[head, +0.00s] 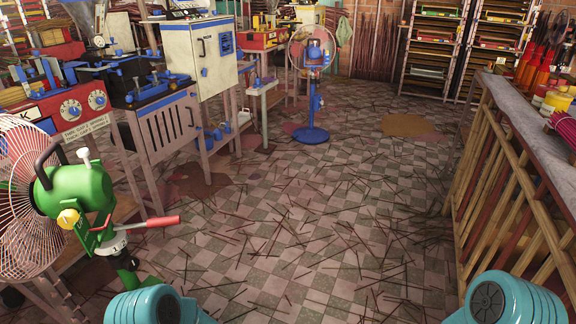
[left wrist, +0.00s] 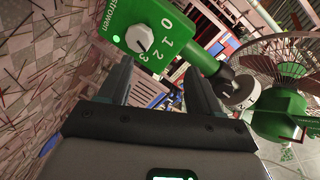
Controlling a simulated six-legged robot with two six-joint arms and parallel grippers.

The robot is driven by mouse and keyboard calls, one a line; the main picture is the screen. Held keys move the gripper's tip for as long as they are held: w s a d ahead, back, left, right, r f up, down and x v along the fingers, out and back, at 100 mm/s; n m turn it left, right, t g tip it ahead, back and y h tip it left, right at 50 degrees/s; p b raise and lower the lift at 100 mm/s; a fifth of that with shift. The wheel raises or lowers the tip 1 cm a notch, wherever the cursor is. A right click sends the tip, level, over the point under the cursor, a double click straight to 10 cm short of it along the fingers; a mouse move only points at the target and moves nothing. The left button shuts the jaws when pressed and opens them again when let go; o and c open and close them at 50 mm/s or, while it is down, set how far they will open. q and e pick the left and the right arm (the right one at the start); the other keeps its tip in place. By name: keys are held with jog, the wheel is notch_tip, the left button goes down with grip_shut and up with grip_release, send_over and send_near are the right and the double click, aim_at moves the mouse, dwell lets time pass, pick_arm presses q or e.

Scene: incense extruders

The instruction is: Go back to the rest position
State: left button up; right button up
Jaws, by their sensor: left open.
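My left gripper (left wrist: 160,78) shows in the left wrist view with its two dark fingers apart, open, and nothing visible held between them. Just beyond the fingertips is the green control box (left wrist: 165,30) of a fan, with a white knob (left wrist: 143,37) and the numbers 0 to 3. I cannot tell whether a finger touches it. In the head view the green fan (head: 85,188) stands at the left edge, with a wire cage and a red handle (head: 150,222). Only teal parts of my arms show at the bottom there. My right gripper is in neither view.
A wooden-slatted counter (head: 505,190) runs along the right. Machines, a white cabinet (head: 200,58) and a blue-based fan (head: 311,132) stand at left and centre. Shelves (head: 432,48) line the back. The tiled floor (head: 330,220) between is open but strewn with thin sticks.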

pick_arm(q)
jog(key=s+d+f+n+g+h, duration=0.1)
jog(key=s+d+f+g+h, duration=0.3)
jog(key=s+d+h, duration=0.7)
jog(key=s+d+f+n+g+h, duration=0.3)
jog(key=s+d+h, duration=0.45)
jog(key=s, duration=0.75)
notch_tip(320, 180, up, 28)
jog(key=p, duration=2.8)
jog(key=shift+d+m+g+y+p, duration=0.3)
jog(key=shift+d+m+y+p, duration=0.05)
jog(key=shift+m+p, duration=0.05)
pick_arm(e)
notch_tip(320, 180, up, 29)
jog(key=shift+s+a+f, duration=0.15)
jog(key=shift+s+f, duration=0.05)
pick_arm(q)
jog(key=c, duration=0.4)
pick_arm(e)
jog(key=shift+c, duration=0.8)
pick_arm(q)
jog(key=shift+a, duration=0.1)
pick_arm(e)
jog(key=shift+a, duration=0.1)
